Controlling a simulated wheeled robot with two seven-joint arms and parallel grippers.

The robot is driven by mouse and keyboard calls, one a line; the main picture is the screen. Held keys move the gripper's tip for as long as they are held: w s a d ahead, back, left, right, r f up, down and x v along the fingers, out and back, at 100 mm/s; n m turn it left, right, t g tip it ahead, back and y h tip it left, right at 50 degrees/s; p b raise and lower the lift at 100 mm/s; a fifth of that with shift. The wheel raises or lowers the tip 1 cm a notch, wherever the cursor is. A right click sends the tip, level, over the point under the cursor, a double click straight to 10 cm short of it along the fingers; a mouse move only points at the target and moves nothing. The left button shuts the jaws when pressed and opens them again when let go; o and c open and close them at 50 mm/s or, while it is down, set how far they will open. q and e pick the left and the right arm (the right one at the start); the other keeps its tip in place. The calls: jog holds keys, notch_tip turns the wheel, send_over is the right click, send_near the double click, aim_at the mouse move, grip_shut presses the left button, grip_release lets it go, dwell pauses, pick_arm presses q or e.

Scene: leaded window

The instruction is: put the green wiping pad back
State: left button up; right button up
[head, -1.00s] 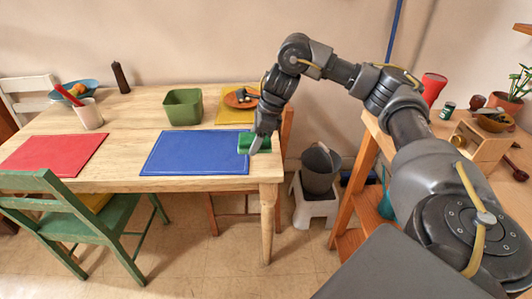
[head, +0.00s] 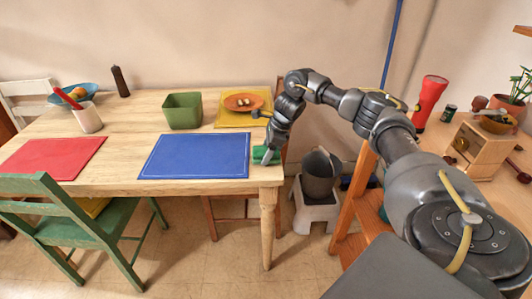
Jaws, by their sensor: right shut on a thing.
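The green wiping pad (head: 262,157) is at the right end of the wooden table (head: 215,187), just right of the blue mat (head: 195,156). My right gripper (head: 268,152) reaches down from above and is shut on the pad, hiding part of it. The pad is at or very close to the table top; I cannot tell whether it touches. My left gripper is not in view.
A green bin (head: 183,111) stands behind the blue mat. An orange plate (head: 243,102) with small items sits on a yellow mat (head: 230,123). A grey bucket (head: 319,176) stands on a white stool (head: 316,208) beside the table. A red flashlight (head: 430,100) stands on the right-hand shelf.

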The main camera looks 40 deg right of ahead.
jog(key=shift+f, duration=0.3)
jog(key=shift+f, duration=0.1)
jog(key=o, duration=1.1)
